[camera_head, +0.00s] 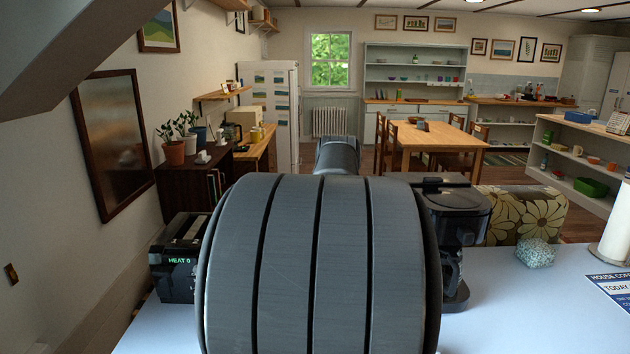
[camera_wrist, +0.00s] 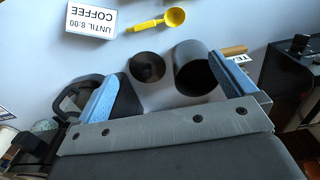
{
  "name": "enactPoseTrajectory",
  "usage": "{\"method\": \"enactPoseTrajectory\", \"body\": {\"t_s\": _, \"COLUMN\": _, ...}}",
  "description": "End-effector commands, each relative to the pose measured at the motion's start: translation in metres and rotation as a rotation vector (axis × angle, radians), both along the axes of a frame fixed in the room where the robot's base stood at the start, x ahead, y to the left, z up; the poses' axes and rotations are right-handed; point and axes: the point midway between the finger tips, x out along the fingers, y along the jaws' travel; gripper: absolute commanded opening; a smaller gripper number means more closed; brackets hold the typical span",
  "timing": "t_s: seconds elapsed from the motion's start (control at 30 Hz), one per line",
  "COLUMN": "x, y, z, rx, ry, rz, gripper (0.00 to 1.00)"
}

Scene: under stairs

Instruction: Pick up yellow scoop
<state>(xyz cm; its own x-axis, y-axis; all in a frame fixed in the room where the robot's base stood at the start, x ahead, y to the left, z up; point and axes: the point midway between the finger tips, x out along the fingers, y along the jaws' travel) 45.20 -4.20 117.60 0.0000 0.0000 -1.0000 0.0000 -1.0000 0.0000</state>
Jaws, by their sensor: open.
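The yellow scoop (camera_wrist: 174,18) lies on the pale counter near the top of the wrist view. Its round bowl is at the right and its handle points left, towards a white sign. My gripper (camera_wrist: 163,68) is open, with its blue-padded fingers spread wide. The scoop lies ahead of the fingertips, apart from them and not between them. In the head view the scoop does not show; my dark arm blocks the middle of the counter.
A white coffee sign (camera_wrist: 90,20) stands beside the scoop handle. A round dark cup (camera_wrist: 147,68) and a dark cylinder (camera_wrist: 190,75) are near my fingers. Black machines (camera_head: 455,215) and (camera_head: 178,262) flank my arm; a paper roll (camera_head: 615,228) stands right.

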Motion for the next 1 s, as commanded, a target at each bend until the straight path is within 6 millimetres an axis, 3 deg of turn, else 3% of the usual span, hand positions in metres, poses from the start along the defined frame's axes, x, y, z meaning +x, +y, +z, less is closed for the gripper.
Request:
{"method": "enactPoseTrajectory", "body": {"t_s": 0.23, "x": 0.0000, "y": 0.0000, "z": -0.0001, "rx": 0.000, "ry": 0.000, "rz": 0.000, "gripper": 0.98}}
{"method": "enactPoseTrajectory", "body": {"t_s": 0.53, "x": 0.0000, "y": 0.0000, "z": -0.0001, "rx": 0.000, "ry": 0.000, "rz": 0.000, "gripper": 0.40}}
{"method": "enactPoseTrajectory", "body": {"t_s": 0.83, "x": 0.0000, "y": 0.0005, "z": -0.0008, "rx": -0.002, "ry": 0.001, "rz": -0.009, "gripper": 0.40}}
{"method": "enactPoseTrajectory", "body": {"t_s": 1.0, "x": 0.0003, "y": 0.0062, "z": -0.0094, "rx": -0.034, "ry": 0.012, "rz": -0.137, "gripper": 0.40}}
